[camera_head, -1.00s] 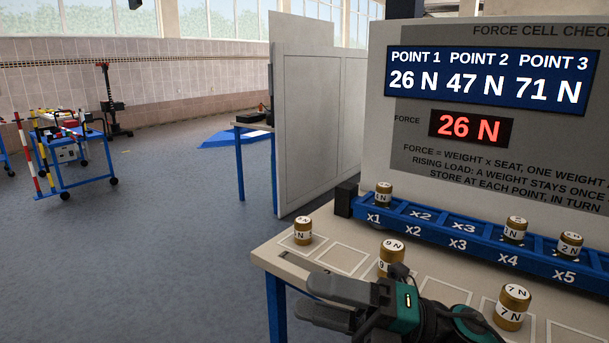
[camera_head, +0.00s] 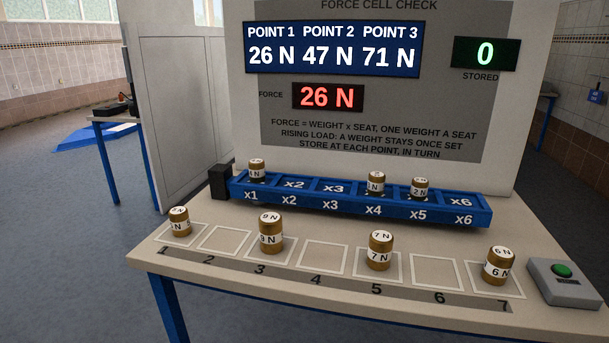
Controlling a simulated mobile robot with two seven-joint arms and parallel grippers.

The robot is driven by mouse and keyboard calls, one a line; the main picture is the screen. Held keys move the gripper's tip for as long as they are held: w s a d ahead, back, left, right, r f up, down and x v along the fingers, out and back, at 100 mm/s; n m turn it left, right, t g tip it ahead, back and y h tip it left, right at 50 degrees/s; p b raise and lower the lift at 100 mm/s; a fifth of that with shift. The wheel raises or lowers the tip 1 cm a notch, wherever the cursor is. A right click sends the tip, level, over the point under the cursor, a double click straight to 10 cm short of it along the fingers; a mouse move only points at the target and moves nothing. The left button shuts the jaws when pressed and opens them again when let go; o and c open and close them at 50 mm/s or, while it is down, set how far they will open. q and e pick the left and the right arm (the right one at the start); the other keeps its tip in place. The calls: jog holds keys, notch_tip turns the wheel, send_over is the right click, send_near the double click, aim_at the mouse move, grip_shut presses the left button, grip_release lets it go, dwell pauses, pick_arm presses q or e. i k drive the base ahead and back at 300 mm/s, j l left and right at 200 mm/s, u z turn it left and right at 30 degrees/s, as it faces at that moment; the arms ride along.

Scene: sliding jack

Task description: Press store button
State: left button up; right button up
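The store button (camera_head: 562,269) is a round green button on a grey box (camera_head: 566,291) at the table's right end. The green STORED display (camera_head: 485,54) reads 0. The red FORCE display (camera_head: 328,97) reads 26 N. The blue panel (camera_head: 333,50) lists point 1 as 26 N, point 2 as 47 N and point 3 as 71 N. The blue seat rail (camera_head: 335,206) holds brass weights at x1 (camera_head: 257,169), x4 (camera_head: 375,183) and x5 (camera_head: 420,189); the last reads 2 N. Neither gripper is in view, and nothing covers the button.
On the table's numbered squares stand a weight (camera_head: 180,222) at 1, a 9 N weight (camera_head: 271,233) at 3, a 7 N weight (camera_head: 379,251) at 5 and a 6 N weight (camera_head: 499,266) at 7. Squares 2, 4 and 6 are empty.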

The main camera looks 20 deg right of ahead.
aim_at(562, 269)
jog(key=z, duration=2.2)
